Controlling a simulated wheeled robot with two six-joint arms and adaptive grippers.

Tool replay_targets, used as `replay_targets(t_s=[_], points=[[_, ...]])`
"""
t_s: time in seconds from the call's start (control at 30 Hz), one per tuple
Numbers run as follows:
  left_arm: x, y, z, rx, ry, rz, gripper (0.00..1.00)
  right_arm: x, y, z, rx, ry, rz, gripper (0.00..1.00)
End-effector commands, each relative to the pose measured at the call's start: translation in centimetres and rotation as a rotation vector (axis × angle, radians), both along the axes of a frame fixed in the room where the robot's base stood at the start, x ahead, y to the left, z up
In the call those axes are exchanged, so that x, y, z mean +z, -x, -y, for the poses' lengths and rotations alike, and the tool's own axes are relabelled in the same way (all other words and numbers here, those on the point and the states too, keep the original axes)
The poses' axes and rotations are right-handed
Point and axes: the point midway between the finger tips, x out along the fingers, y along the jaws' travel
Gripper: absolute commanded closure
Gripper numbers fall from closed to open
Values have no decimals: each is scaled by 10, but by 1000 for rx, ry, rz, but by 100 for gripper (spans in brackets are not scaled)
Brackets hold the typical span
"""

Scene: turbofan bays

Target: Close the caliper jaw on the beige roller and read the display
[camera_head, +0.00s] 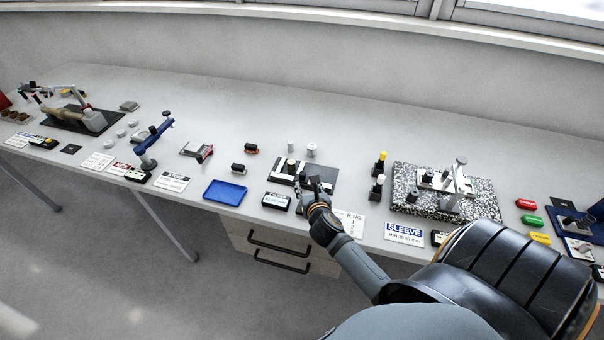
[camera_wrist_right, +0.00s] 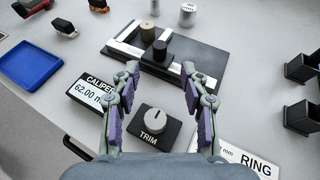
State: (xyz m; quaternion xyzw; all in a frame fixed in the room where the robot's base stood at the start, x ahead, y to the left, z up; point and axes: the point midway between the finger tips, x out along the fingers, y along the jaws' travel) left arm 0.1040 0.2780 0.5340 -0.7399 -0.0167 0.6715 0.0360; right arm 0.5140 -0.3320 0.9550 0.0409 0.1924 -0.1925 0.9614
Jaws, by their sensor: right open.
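The caliper (camera_head: 328,171) is a black plate with pale strips; it also shows in the wrist view (camera_wrist_right: 206,66). The beige roller (camera_wrist_right: 148,32) stands upright on it, also seen in the head view (camera_head: 291,164). A black knob (camera_wrist_right: 160,50) stands just nearer me, close to the roller; I cannot tell whether the jaw touches the roller. The display (camera_wrist_right: 88,92) reads "CALIPER 62.00", its right end covered by a finger. My right gripper (camera_wrist_right: 160,70) is open and empty, its fingertips at the caliper's near edge. My left gripper is not visible.
A grey TRIM dial (camera_wrist_right: 153,120) on a black block sits between my right fingers. A RING card (camera_wrist_right: 245,160) lies right, a blue tray (camera_head: 225,192) left. A white cylinder (camera_head: 312,149) stands behind the caliper. A speckled plate (camera_head: 405,200) with a fixture stands further right.

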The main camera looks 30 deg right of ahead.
Motion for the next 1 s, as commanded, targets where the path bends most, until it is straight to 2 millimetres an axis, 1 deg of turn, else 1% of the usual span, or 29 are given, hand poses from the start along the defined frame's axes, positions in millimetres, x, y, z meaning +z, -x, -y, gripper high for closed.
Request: replay_targets(t_s=[0.07, 0.17, 0.27, 0.4, 0.5, 0.6, 0.77, 1.0], points=[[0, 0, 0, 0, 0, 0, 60, 0, -1, 0, 0, -1, 0, 55], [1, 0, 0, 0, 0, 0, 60, -3, -8, 3, 1, 2, 0, 55], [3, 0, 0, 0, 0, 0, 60, -8, -24, 10, 1, 4, 2, 55], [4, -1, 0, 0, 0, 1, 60, -21, -51, 21, 2, 5, 1, 55], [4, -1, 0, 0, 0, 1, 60, -29, -68, 28, 2, 5, 1, 55], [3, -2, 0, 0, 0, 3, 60, -35, -80, 33, 3, 6, 1, 55], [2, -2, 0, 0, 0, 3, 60, -39, -89, 36, 3, 5, 0, 55], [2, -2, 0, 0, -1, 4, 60, -40, -90, 37, 4, 4, 0, 55]])
